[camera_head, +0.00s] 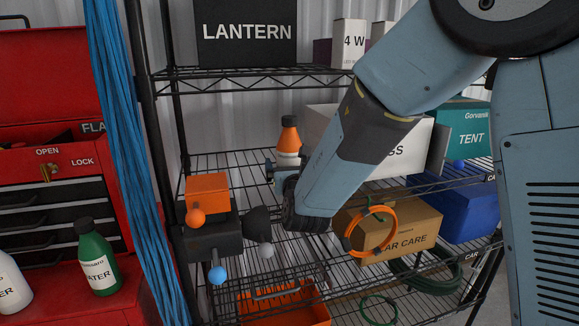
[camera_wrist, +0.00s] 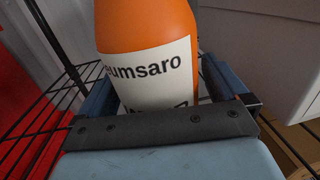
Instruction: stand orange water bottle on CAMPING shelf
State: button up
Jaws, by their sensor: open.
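The orange water bottle (camera_head: 289,140) stands upright on the middle wire shelf (camera_head: 222,162), near its left part. My gripper (camera_head: 286,168) is open, with one finger on each side of the bottle in the wrist view (camera_wrist: 155,95). I cannot tell whether the fingers touch it. The bottle's base is hidden behind my gripper.
A white box (camera_head: 405,150) and a teal TENT box (camera_head: 468,130) stand right of the bottle. The LANTERN box (camera_head: 246,32) is on the shelf above. An orange and black tool (camera_head: 208,190) is at front left. A green bottle (camera_head: 97,258) stands on the red cabinet.

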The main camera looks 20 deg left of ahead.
jog(key=shift+s+r, duration=0.1)
jog(key=v, duration=1.1)
jog(key=shift+s+d, duration=0.25)
jog(key=shift+s, duration=0.1)
